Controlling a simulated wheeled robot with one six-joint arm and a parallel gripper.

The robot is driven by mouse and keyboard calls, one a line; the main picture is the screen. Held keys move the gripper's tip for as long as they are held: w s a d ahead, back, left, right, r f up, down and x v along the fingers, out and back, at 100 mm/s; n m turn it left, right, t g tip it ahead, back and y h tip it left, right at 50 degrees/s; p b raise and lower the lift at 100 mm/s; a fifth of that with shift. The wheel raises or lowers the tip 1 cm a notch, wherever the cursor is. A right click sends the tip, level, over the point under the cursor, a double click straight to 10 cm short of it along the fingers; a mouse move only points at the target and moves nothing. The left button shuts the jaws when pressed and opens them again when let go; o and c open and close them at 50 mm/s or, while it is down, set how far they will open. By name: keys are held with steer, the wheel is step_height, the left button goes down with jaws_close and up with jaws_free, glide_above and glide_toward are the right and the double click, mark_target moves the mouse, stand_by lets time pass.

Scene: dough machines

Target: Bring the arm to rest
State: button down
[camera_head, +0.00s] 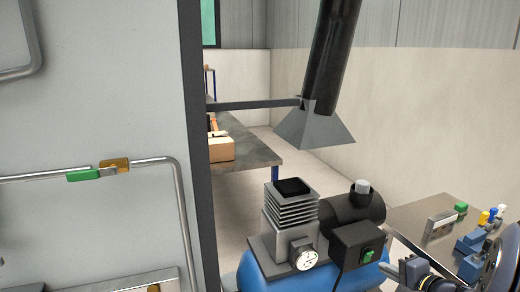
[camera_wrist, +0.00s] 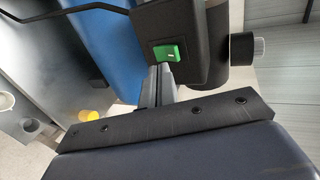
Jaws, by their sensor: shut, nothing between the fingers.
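My gripper (camera_wrist: 158,76) shows in the wrist view, its two grey fingers closed together with nothing between them. The fingers point toward the black switch box of the compressor, which carries a green switch (camera_wrist: 168,52). I cannot tell whether they touch it. In the head view, dark parts of my arm show at the lower right corner, beside the blue compressor (camera_head: 258,272).
The compressor has a black motor (camera_head: 350,215) and a pressure gauge (camera_head: 305,258). A grey panel with a pipe and green-handled valve (camera_head: 84,175) fills the left. A grey hood (camera_head: 315,127) hangs behind. A table (camera_head: 254,154) holds boxes. A metal bench (camera_head: 436,210) stands right.

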steer(key=b+v, duration=0.1)
steer(key=v, duration=0.8)
steer(key=shift+s+r+b, duration=0.15)
steer(key=shift+s+b, duration=0.15)
steer(key=shift+b, duration=0.05)
